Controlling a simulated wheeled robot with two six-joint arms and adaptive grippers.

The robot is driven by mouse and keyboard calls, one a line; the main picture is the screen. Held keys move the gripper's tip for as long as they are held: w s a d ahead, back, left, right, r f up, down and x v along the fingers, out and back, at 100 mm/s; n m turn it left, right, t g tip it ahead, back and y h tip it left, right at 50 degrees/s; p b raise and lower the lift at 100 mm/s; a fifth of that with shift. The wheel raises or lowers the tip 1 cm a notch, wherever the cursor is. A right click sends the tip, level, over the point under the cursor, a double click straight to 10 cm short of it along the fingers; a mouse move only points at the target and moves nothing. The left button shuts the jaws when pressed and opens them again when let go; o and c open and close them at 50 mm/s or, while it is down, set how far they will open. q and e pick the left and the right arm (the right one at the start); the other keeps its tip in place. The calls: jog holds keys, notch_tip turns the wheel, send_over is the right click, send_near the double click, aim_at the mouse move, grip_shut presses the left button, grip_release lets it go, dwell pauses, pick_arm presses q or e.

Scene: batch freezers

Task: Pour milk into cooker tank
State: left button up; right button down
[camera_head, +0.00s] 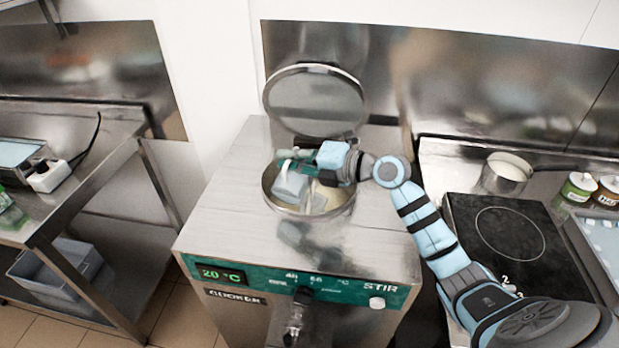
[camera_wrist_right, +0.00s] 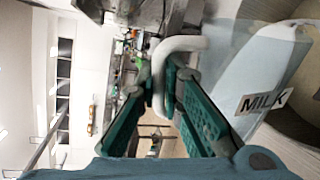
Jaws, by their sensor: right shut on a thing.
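The cooker tank (camera_head: 268,187) is a round opening in the top of a steel machine, with its round lid (camera_head: 315,100) standing open behind it. Pale liquid shows inside the tank. My right gripper (camera_head: 290,162) is over the tank and shut on the handle of a translucent milk jug (camera_head: 289,187). The jug is tilted over the opening. In the right wrist view the jug (camera_wrist_right: 262,75) carries a MILK label, and the green fingers (camera_wrist_right: 160,95) close around its white handle. The gripper partly hides the jug and tank. My left gripper is not in view.
The machine's front panel (camera_head: 330,289) reads 20 °C and has a STIR label. To the right are a black hob (camera_head: 507,240), a pot (camera_head: 505,175) with pale contents and small jars (camera_head: 578,187). A steel table (camera_head: 105,150) stands left, with a grey bin (camera_head: 60,268) below.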

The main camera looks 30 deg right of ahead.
jog(key=shift+w+d+f+m, duration=0.15)
jog(key=shift+w+d+m, duration=0.25)
jog(key=shift+w+d, duration=0.3)
dwell(0.3)
jog(key=shift+w+d+r+m+p, duration=0.25)
jog(key=shift+m+p, duration=0.15)
jog(key=shift+p, duration=0.1)
jog(key=shift+w+d+r+m+g+y+p, duration=0.3)
jog(key=shift+d+m+p, duration=0.1)
jog(key=shift+m+p, duration=0.15)
dwell(0.4)
jog(key=shift+f, duration=0.15)
